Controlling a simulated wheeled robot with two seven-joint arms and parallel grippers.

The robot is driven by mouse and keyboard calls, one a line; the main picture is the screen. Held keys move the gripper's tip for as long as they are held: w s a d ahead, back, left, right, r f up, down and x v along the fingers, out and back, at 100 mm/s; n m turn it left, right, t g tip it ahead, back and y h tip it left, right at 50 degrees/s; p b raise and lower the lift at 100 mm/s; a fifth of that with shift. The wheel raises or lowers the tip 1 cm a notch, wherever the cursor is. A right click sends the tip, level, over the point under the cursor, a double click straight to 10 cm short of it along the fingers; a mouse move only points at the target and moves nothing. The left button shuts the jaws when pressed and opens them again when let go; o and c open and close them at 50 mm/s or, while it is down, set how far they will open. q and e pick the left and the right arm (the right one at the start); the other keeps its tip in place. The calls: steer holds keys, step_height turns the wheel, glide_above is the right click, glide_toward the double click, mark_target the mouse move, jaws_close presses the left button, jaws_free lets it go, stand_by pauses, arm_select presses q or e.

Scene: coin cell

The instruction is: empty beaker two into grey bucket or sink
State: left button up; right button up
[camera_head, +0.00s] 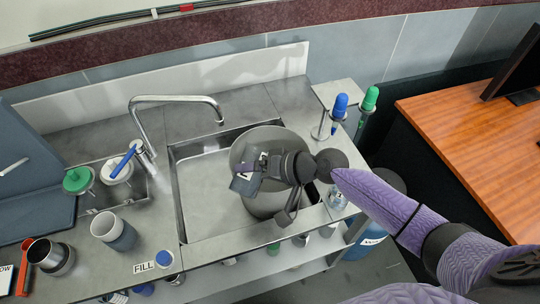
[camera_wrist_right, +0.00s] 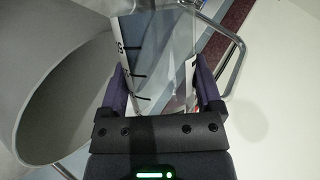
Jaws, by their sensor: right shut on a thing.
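The grey bucket (camera_head: 240,150) stands in the right part of the sink (camera_head: 205,190), and its round wall and opening fill the left of the right wrist view (camera_wrist_right: 60,75). My right gripper (camera_head: 247,172) is over the bucket's opening. In the right wrist view (camera_wrist_right: 162,92) its purple fingers are shut on a clear beaker (camera_wrist_right: 150,60) with black graduation marks. The beaker looks tilted. Its contents cannot be made out, and in the head view it is mostly hidden by the gripper. My left gripper is out of view.
A curved tap (camera_head: 180,98) stands at the sink's left. A grey-white cup (camera_head: 112,230), a dark metal cup (camera_head: 52,256) and green- and blue-topped containers (camera_head: 78,180) occupy the left counter. Blue- and green-topped items (camera_head: 340,108) stand at right. The sink's left half is clear.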

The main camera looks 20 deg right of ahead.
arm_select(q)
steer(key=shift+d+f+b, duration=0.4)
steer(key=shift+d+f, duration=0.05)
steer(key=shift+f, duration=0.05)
arm_select(e)
steer(key=shift+f+m+g, duration=0.15)
steer(key=shift+m+g, duration=0.15)
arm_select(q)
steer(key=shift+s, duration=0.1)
arm_select(e)
steer(key=shift+y, duration=0.4)
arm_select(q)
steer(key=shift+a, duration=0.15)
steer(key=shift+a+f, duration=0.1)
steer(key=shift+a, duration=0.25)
arm_select(e)
steer(key=shift+r+m, duration=0.25)
steer(key=shift+m, duration=0.05)
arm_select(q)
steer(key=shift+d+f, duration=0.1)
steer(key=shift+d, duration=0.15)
arm_select(e)
steer(key=shift+w+d+r, duration=0.1)
steer(key=shift+r, duration=0.1)
